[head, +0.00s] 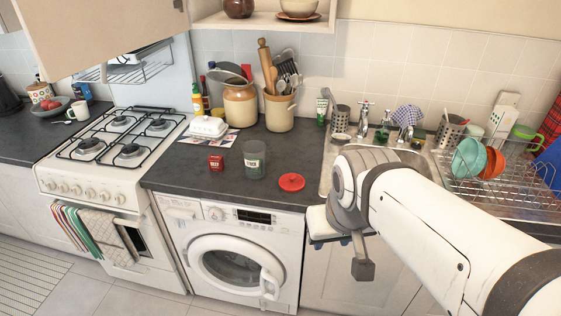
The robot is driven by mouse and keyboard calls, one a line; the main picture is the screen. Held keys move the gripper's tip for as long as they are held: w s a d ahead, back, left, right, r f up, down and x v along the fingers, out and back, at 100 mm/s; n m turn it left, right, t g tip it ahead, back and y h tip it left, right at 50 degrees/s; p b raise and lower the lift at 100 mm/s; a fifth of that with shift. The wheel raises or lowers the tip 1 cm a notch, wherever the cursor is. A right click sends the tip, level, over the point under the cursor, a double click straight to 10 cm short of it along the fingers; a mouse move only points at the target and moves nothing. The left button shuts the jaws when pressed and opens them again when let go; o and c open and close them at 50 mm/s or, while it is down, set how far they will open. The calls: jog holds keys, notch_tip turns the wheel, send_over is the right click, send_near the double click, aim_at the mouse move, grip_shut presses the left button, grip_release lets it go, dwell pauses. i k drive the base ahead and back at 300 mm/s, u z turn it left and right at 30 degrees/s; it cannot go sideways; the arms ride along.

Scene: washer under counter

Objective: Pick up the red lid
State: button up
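The red lid (291,182) is a small round disc with a knob on top. It lies flat on the dark counter above the washing machine, near the counter's front edge. A grey-green jar (254,161) with no lid on it stands just left of the lid. My gripper (363,269) hangs to the right of the lid and lower, in front of the cupboard below the sink. It is apart from the lid. Its fingers are small and partly hidden, so I cannot tell whether they are open or shut.
A small red box (216,163) stands left of the jar. A white butter dish (208,127) and utensil crocks (280,110) stand behind. The sink (385,160) is partly hidden by my arm. A washing machine (237,255) is below. The counter around the lid's front is clear.

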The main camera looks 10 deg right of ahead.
aim_at(290, 182)
jog(key=u, duration=0.05)
jog(key=i, duration=0.95)
jog(key=z, duration=0.05)
